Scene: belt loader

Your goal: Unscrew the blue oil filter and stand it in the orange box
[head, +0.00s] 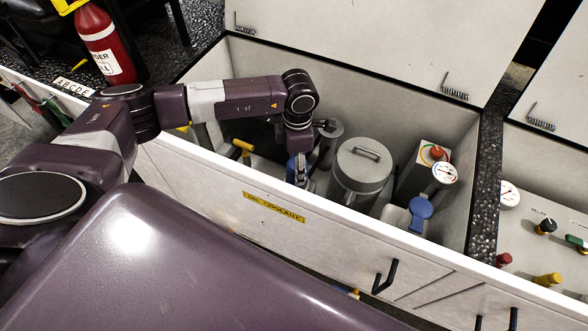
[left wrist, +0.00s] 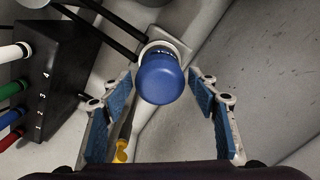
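The blue oil filter (left wrist: 160,79) shows in the left wrist view as a rounded blue cylinder on a pale collar. My left gripper (left wrist: 160,88) is open, one blue-padded finger on each side, with visible gaps to the filter. In the head view my left gripper (head: 300,172) reaches down into the open bay, left of the grey lidded canister. Blue shows there, but I cannot tell filter from finger pads. My right gripper is not in view. I see no orange box in either view.
A grey canister (head: 362,173) stands close right of the gripper, with a gauge (head: 445,173) and a blue round cap (head: 420,208) further right. A yellow handle (left wrist: 121,150) and a black numbered block (left wrist: 50,80) are near the gripper. The bay's front wall (head: 225,190) borders it.

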